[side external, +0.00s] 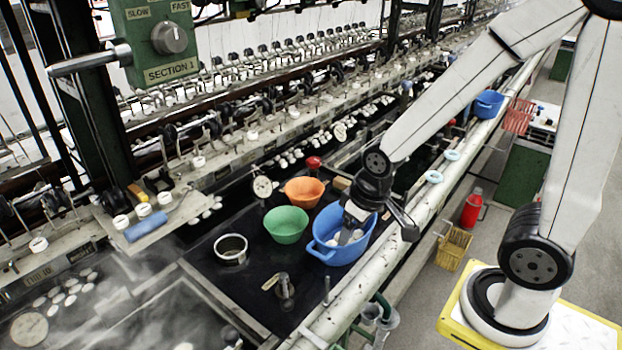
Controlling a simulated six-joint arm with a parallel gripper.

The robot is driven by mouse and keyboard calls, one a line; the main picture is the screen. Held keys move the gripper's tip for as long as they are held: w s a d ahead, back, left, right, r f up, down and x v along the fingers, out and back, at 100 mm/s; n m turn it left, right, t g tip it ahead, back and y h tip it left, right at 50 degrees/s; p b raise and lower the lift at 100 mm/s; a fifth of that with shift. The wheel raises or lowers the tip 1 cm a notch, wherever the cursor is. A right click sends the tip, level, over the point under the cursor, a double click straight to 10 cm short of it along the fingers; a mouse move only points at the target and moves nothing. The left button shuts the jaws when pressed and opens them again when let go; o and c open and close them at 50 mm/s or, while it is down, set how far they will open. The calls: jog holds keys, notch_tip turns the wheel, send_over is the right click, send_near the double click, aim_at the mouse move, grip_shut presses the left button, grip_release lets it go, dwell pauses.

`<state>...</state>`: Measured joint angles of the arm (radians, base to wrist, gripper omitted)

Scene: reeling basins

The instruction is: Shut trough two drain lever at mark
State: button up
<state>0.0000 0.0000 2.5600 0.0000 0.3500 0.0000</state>
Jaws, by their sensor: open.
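My gripper (347,230) points down into the blue basin (325,254) on the dark worktop. Its fingertips are small here and show near white pieces inside the basin; I see nothing clearly held, and the jaws are open. A short metal lever-like fitting (284,287) stands on the worktop, left of and in front of the basin, apart from my gripper. I cannot tell whether this is the drain lever of trough two. No mark or trough number is readable. A steaming trough (150,310) with white cocoons lies at the lower left.
A green bowl (286,226), an orange bowl (304,192), a metal cup (231,249) and a round gauge (262,186) stand near the basin. A green control box (158,40) overhangs the upper left.

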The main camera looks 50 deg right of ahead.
jog(key=m+g+y, duration=0.2)
send_over(288, 299)
jog(key=d, duration=0.1)
notch_tip(288, 299, down, 5)
jog(key=shift+s+d+f, duration=0.15)
jog(key=shift+f, duration=0.05)
jog(key=shift+f, duration=0.15)
jog(key=shift+a+f, duration=0.25)
jog(key=shift+f, duration=0.95)
jog(key=shift+a+f, duration=0.2)
jog(key=shift+f, duration=1.05)
jog(key=shift+a+f, duration=0.25)
jog(key=shift+f, duration=0.95)
grip_shut()
